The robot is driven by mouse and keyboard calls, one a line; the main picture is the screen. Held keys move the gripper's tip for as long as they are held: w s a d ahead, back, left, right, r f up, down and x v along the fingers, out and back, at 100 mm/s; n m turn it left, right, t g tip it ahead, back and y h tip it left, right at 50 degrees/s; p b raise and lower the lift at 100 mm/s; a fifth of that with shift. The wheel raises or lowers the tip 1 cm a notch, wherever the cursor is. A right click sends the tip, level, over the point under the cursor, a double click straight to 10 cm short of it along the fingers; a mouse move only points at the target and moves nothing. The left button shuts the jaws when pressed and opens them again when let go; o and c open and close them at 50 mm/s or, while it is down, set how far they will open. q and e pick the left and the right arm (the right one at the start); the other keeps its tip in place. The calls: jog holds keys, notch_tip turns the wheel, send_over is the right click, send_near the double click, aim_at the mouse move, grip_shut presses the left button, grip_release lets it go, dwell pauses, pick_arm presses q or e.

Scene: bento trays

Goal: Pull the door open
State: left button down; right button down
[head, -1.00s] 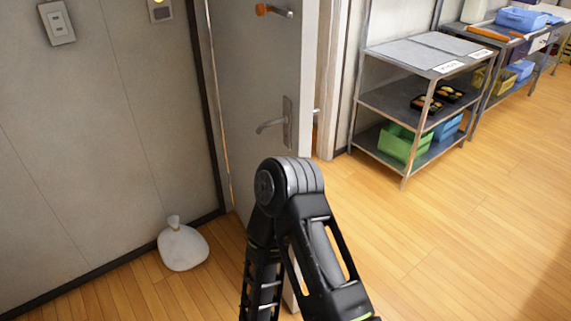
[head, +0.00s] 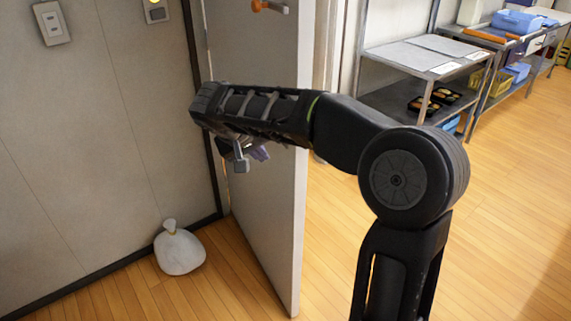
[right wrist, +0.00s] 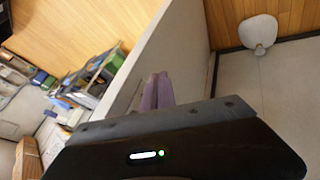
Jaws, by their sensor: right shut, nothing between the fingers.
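The grey door (head: 262,225) stands ajar in the head view, its free edge toward the right and floor showing beyond it. Its lever handle is hidden behind my right arm. My right gripper (head: 252,154) hangs below the forearm, in front of the door's left-hand face. In the right wrist view its purplish fingers (right wrist: 158,92) are shut and empty, close to the door (right wrist: 188,58). I cannot tell whether they touch it. My left gripper is out of view.
A white bag (head: 180,251) sits on the floor by the wall, left of the door. A metal shelf rack (head: 395,99) with dark food trays stands to the right, beyond the door. An orange hook (head: 262,5) is high on the door.

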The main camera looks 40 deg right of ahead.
jog(key=shift+f, duration=0.15)
jog(key=p, duration=0.2)
send_near(290, 168)
jog(key=a+x, duration=0.1)
jog(key=x, duration=0.3)
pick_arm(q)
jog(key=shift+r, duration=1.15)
pick_arm(e)
jog(key=shift+w+d+f, duration=0.1)
jog(key=shift+d+f, duration=0.2)
jog(key=shift+d, duration=0.4)
